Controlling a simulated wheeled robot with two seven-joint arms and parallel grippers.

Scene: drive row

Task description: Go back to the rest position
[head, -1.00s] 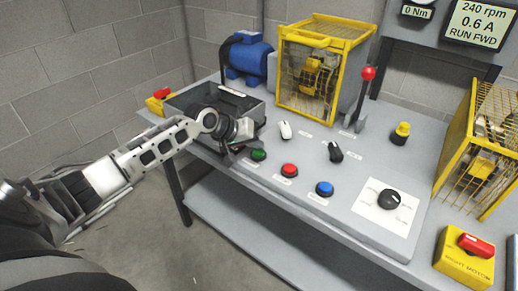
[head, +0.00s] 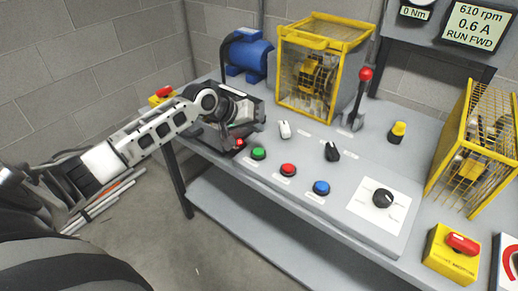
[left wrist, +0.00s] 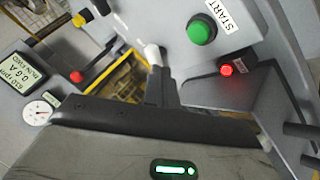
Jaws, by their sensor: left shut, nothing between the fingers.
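My left gripper (head: 236,141) is shut and empty. It hangs over the left end of the bench, just left of the green START button (head: 258,153) and apart from it. The button also shows at the top of the left wrist view (left wrist: 201,30), with a small lit red lamp (left wrist: 226,69) below it. My right gripper is not in view.
On the bench (head: 300,208) stand a red button (head: 288,170), blue button (head: 321,188), black knob (head: 383,198), red-topped lever (head: 365,75), yellow cages (head: 320,40) and a yellow box with a red stop (head: 453,255). A blue motor (head: 248,55) is behind.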

